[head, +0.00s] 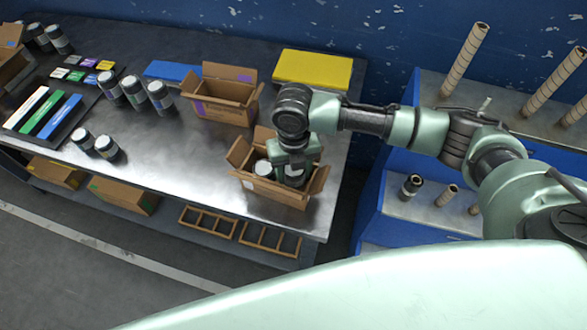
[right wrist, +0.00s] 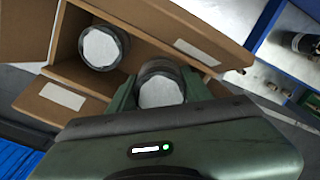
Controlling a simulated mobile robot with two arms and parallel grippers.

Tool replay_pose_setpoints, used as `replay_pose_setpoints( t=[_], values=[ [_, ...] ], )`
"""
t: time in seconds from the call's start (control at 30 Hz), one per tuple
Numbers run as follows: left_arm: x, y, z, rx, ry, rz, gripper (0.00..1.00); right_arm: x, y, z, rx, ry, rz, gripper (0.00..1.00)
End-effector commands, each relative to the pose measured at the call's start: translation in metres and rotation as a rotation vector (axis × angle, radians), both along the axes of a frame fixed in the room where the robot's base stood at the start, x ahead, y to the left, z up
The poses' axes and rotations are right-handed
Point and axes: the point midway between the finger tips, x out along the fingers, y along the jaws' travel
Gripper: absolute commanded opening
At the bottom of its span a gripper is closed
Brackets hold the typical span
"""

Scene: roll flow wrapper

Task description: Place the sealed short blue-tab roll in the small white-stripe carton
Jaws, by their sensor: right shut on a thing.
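The small carton (head: 272,190) stands open, flaps out, near the right end of the metal table. In the right wrist view its cardboard flaps (right wrist: 70,90) bear white labels. My right gripper (head: 291,165) reaches down into it and is shut on a roll. The held roll (right wrist: 161,92) shows a pale round end between the fingers; it lies upright within the carton's walls. Another roll (right wrist: 101,47), also seen in the head view (head: 263,168), stands in the carton beside it. No blue tab is visible on the held roll. Its lower end is hidden. My left gripper is out of view.
A larger open carton with a purple mark (head: 222,105) stands behind. A yellow block (head: 312,68) lies at the back. Several dark rolls (head: 133,90) stand farther left. A blue rack (head: 425,215) with rolls is to the right. Bare table (head: 190,155) lies left of the carton.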

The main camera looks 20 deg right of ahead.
Motion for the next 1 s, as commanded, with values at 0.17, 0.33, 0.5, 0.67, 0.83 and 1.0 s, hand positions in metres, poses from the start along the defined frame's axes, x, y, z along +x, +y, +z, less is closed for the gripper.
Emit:
replay_pose_setpoints(
  t=[0.17,0.33,0.5,0.67,0.83,1.0],
  values=[
    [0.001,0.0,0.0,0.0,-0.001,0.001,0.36,0.0,0.0,0.0,0.0,-0.001,0.0,0.58],
    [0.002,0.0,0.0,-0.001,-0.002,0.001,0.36,0.0,0.0,0.0,0.0,-0.001,0.0,0.58],
    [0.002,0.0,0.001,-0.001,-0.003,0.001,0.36,0.001,0.0,0.005,0.001,-0.002,0.001,0.58],
    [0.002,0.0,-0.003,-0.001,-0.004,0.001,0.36,0.002,0.001,0.026,0.002,-0.005,0.001,0.58],
    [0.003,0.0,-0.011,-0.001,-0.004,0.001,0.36,0.002,0.001,0.064,0.002,-0.008,0.002,0.58],
    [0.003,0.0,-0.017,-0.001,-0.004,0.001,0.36,0.002,0.001,0.1,0.002,-0.005,0.0,0.58]
  ],
)
